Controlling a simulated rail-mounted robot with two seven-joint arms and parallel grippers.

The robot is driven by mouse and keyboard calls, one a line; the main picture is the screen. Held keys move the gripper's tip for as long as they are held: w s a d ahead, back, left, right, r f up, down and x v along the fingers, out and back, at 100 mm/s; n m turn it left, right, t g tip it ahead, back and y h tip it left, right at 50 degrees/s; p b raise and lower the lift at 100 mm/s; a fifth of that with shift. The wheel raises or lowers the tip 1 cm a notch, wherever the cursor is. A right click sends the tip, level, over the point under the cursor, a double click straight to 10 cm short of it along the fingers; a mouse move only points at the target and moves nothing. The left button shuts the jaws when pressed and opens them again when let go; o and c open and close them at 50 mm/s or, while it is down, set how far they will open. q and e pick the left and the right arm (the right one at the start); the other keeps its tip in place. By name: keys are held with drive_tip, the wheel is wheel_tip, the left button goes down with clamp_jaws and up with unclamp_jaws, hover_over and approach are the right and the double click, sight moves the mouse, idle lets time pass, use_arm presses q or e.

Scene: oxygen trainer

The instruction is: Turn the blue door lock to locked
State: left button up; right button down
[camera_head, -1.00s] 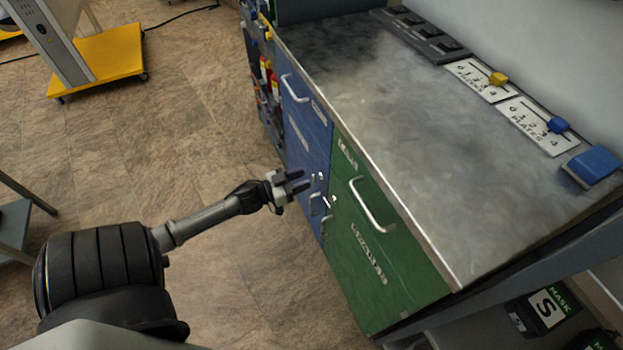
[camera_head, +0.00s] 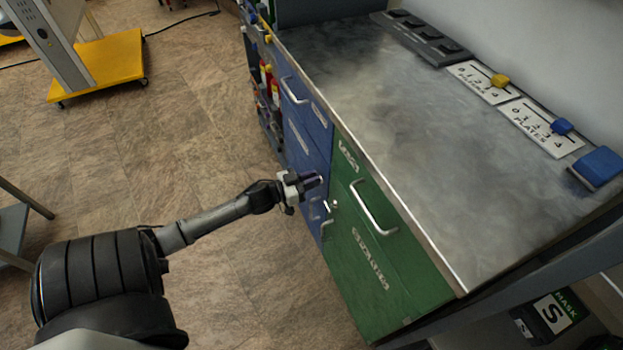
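The blue cabinet door (camera_head: 303,152) is on the front of the workbench, left of the green door, and looks closed. My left gripper (camera_head: 312,182) reaches in from the left and is at the right edge of the blue door. Its dark fingers cover the spot where the blue door's lock showed, so the lock and its angle are hidden. The fingers look close together, but I cannot tell whether they grip the lock. My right gripper is not in view.
The green door (camera_head: 365,255) has a silver handle (camera_head: 373,207) and a small bright lock (camera_head: 331,205) close to my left gripper. The metal worktop (camera_head: 380,110) is largely bare, with sliders along its back. A yellow wheeled base (camera_head: 105,65) stands on the floor at upper left.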

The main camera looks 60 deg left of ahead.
use_arm(q)
clamp_jaws()
